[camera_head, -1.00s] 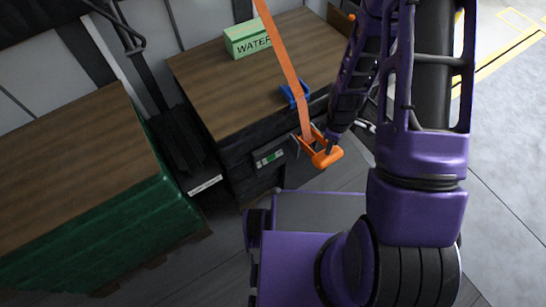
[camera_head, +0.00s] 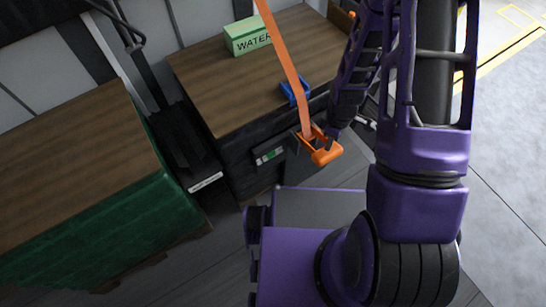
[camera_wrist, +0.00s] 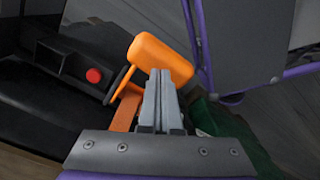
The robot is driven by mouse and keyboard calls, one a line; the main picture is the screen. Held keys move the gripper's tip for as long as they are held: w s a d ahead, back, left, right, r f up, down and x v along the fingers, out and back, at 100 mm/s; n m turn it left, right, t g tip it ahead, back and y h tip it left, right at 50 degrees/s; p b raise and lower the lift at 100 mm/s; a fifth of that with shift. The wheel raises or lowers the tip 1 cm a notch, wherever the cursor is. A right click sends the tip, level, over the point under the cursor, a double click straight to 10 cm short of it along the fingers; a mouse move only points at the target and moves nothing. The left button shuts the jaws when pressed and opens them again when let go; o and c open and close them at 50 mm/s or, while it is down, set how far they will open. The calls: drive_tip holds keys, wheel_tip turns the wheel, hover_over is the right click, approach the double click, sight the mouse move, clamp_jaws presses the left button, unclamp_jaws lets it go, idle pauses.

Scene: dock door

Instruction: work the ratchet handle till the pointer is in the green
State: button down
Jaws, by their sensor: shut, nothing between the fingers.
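The orange ratchet handle (camera_head: 327,156) sits at the lower end of an orange strap (camera_head: 287,65), on the front side of the dark, wood-topped load (camera_head: 215,85). In the wrist view the handle's thick grip (camera_wrist: 160,57) lies just beyond my fingertips. My gripper (camera_wrist: 163,78) is shut with nothing between its fingers. Its tips overlap the handle in that view; I cannot tell whether they touch it. In the head view my gripper (camera_head: 331,139) is at the handle's upper side. A small gauge with a green patch (camera_head: 270,156) is left of the ratchet; its pointer is too small to read.
A green WATER box (camera_head: 247,37) and a blue piece (camera_head: 294,92) under the strap are on the load's top. A green-sided, wood-topped stack (camera_head: 100,235) stands at left. A red button (camera_wrist: 93,75) shows in the wrist view. Open grey floor (camera_head: 505,170) is at right.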

sight(326, 152)
drive_tip(key=shift+f+b, duration=1.65)
drive_tip(key=shift+f, duration=1.1)
drive_tip(key=shift+r, duration=0.1)
drive_tip(key=shift+r+p, duration=2.2)
drive_tip(key=shift+r, duration=0.75)
drive_tip(key=shift+f, duration=0.1)
